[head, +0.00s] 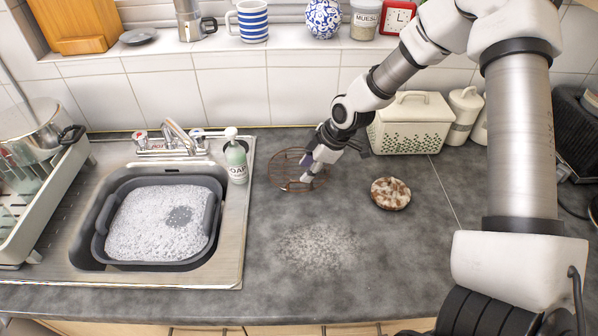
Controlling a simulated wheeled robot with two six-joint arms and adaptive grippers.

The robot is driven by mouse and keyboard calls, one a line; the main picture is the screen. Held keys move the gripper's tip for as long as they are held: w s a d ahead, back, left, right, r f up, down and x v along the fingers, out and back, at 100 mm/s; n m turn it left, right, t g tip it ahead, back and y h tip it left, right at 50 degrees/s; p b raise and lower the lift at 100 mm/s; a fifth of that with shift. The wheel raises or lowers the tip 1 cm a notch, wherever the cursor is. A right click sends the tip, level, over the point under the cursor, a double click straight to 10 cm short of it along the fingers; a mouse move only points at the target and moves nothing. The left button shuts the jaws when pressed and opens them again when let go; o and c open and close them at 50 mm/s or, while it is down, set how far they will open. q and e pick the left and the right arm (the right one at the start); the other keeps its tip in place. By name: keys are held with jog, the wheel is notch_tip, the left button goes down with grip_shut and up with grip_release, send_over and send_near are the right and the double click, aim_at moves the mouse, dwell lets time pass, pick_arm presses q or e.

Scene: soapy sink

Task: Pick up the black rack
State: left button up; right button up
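A round wire rack (284,169) lies on the grey countertop, right of the sink. It looks brown rather than black, and no other rack of that kind shows on the bare counter. My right gripper (308,170) reaches down from the upper right, with its fingertips over the rack's right part. Part of the rack is hidden behind the fingers. I cannot tell whether the fingers touch it or have closed on its wire. My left gripper is out of view.
Left of the rack are a soap bottle (237,160) and a sink with a dark basin of suds (150,222). A brown-and-white round item (390,193) and a cream bread bin (411,124) are on the right.

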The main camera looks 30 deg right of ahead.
aim_at(303, 189)
jog(key=b+x, duration=0.2)
jog(key=s+b+x, duration=0.1)
jog(key=x, duration=0.1)
jog(key=shift+w+a+f+b, duration=0.1)
jog(key=shift+f+b, duration=0.3)
jog(key=shift+f, duration=0.05)
jog(key=shift+w+f, duration=0.1)
jog(key=shift+w, duration=0.1)
jog(key=shift+s+a+r, duration=0.1)
jog(key=shift+r, duration=0.15)
grip_shut()
